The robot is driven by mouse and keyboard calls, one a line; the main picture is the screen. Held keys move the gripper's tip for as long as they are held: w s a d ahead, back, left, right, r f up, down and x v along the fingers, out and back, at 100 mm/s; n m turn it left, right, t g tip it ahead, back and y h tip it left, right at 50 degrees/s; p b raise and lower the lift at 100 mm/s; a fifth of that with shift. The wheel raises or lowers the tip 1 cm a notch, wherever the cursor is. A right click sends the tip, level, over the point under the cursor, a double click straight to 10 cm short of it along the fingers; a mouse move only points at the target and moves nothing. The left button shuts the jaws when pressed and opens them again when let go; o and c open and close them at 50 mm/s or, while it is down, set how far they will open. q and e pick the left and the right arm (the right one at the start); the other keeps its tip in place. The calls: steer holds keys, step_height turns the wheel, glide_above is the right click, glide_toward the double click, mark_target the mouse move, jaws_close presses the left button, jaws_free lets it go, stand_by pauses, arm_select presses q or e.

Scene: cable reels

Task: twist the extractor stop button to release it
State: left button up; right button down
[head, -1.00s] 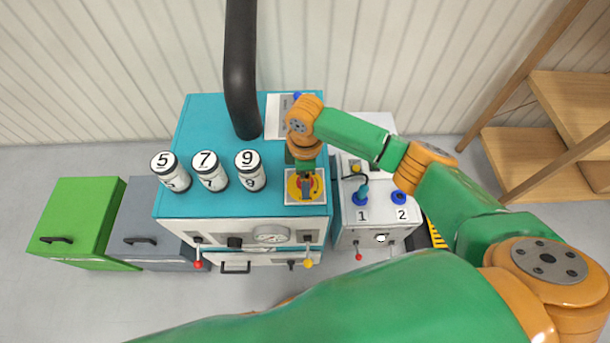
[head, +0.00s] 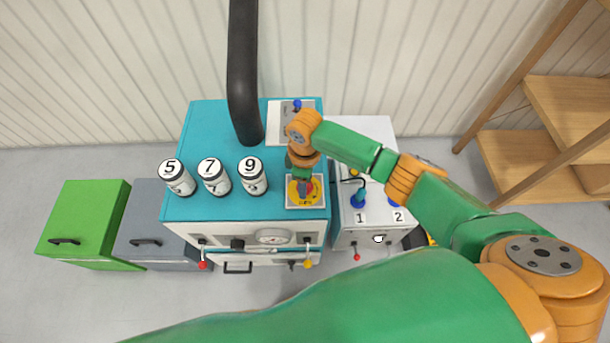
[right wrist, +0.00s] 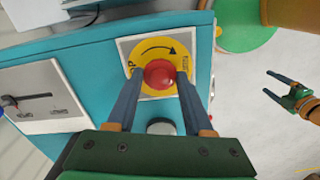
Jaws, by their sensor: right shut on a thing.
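The stop button (right wrist: 160,74) is a round red knob on a yellow disc (right wrist: 143,50) with a curved black arrow, set on a pale square plate. In the head view this plate (head: 318,203) lies at the front right of the teal cabinet's top, and the gripper partly hides the button. My right gripper (right wrist: 160,76) points down at the button, with one finger on each side, shut on it. My left gripper (right wrist: 277,87) shows at the right of the right wrist view, with its fingers apart and empty, away from the cabinet.
Canisters marked 5, 7 and 9 (head: 253,178) stand left of the button on the teal cabinet (head: 200,125). A black duct (head: 243,75) rises behind them. A white unit (head: 350,225) with blue sockets stands to the right. A wooden shelf (head: 565,100) is at the far right.

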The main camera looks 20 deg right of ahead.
steer(key=m+p, duration=0.2)
steer(key=m, duration=0.1)
steer(key=shift+r+p, duration=0.2)
steer(key=shift+p, duration=0.1)
steer(key=shift+f+m+p, duration=0.15)
steer(key=shift+m+p, duration=0.5)
steer(key=shift+m, duration=0.55)
steer(key=shift+c, duration=1.4)
jaws_free()
step_height(320, 180, up, 7)
steer(key=shift+f+p, duration=0.2)
steer(key=shift+p, duration=0.95)
steer(key=shift+r, duration=0.2)
